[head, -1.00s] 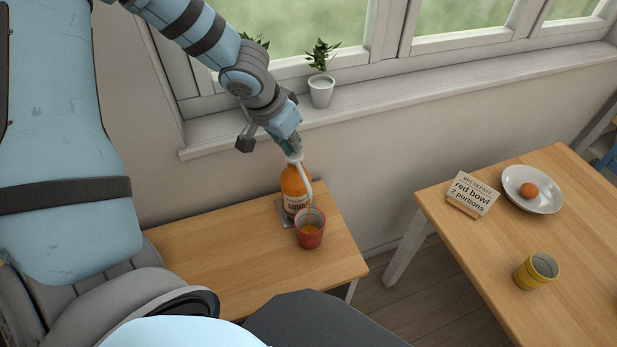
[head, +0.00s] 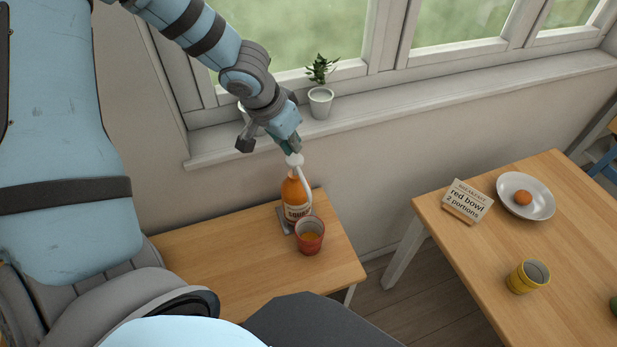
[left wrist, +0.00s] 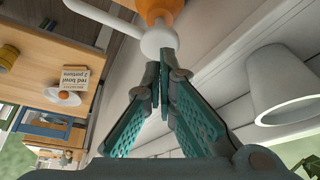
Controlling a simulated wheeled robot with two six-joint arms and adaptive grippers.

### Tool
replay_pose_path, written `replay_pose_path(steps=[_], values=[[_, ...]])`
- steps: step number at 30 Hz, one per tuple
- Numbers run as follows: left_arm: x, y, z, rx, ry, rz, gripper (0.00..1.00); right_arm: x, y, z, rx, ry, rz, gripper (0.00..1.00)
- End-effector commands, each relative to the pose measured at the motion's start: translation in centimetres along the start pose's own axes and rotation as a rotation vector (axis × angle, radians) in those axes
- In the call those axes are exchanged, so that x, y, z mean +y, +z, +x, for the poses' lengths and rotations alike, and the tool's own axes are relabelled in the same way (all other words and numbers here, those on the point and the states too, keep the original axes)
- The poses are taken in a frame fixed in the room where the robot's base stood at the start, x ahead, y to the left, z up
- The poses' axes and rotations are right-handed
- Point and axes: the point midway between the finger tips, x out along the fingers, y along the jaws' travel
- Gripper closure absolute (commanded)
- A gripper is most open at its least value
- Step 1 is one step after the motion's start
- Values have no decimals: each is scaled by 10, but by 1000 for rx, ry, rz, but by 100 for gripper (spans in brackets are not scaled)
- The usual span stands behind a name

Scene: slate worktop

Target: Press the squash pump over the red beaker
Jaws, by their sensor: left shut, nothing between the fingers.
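The squash bottle (head: 297,200) stands upright on the small wooden table, filled with orange squash and topped by a white pump (head: 295,160). Its long spout points down over the red beaker (head: 310,239), which stands in front of it with orange squash inside. My left gripper (head: 291,147) is shut and empty, its tips right at the top of the pump head. In the left wrist view the shut fingertips (left wrist: 166,54) are at the white pump head (left wrist: 158,41); I cannot tell whether they touch. My right gripper is not in view.
The small table (head: 210,250) is clear left of the bottle. A potted plant (head: 320,102) stands on the windowsill behind. A second table at right holds a sign (head: 466,201) reading "red bowl 2 portions", a plate (head: 540,205) with a round orange item, and a yellow cup (head: 528,277).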

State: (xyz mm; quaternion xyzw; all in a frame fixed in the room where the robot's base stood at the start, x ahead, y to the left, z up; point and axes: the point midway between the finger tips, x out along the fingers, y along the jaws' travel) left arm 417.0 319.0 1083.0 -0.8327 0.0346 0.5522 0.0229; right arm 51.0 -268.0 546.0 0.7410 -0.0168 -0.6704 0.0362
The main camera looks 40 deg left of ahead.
Motion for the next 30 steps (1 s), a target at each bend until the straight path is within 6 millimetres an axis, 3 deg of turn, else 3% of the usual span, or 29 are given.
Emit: replay_pose_path(steps=[10, 22, 30], values=[[0, -2, -4, 0, 0, 0, 100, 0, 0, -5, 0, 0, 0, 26], [0, -24, -58, 0, 0, 0, 100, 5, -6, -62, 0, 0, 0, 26], [0, -24, -56, 0, 0, 0, 100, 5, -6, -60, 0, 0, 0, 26]])
